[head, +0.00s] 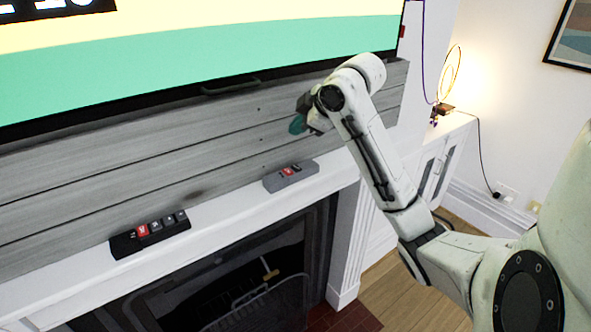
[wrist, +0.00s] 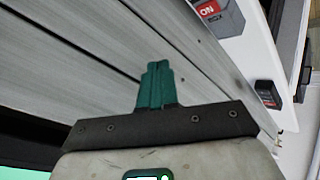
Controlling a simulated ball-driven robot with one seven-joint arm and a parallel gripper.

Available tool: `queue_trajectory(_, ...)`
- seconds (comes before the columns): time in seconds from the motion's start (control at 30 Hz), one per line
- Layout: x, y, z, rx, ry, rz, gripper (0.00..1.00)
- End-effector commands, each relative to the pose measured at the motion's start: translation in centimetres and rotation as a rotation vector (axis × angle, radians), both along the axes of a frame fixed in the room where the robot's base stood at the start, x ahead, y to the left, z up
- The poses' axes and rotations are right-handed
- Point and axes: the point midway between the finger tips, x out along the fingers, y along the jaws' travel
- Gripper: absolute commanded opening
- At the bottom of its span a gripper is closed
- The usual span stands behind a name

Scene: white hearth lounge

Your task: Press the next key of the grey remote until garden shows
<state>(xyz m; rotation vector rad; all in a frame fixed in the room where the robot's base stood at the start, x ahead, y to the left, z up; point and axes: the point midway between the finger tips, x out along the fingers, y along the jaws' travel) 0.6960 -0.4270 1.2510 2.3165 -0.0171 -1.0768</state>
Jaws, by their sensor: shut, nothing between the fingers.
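The grey remote (head: 290,176) lies on the white mantel shelf, with a red key and darker keys on top. In the wrist view a grey remote (wrist: 226,20) with a red key marked ON is cut by the top edge. My gripper (head: 298,124) is above and slightly right of the grey remote, in front of the grey boards, and apart from the remote. In the wrist view its teal fingers (wrist: 157,85) are together and empty. The screen (head: 210,60) shows yellow and green bands and part of a dark label with white characters. Its full word is out of view.
A black remote (head: 150,234) with a red key and several grey keys lies further left on the mantel shelf (head: 225,207). Grey boards (head: 130,165) rise behind the shelf. The fireplace opening is below. A glowing lamp (head: 447,85) stands on a white cabinet at right.

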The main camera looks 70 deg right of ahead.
Motion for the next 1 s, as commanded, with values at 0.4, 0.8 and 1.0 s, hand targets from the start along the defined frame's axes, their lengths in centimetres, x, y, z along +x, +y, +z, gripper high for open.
queue_trajectory(0.4,0.0,0.0,-5.6,0.000,0.001,-0.001,0.00)
queue_trajectory(0.8,0.0,0.0,-8.1,0.001,0.000,-0.001,0.00)
queue_trajectory(1.0,0.0,0.0,-8.1,0.000,0.000,0.000,0.00)
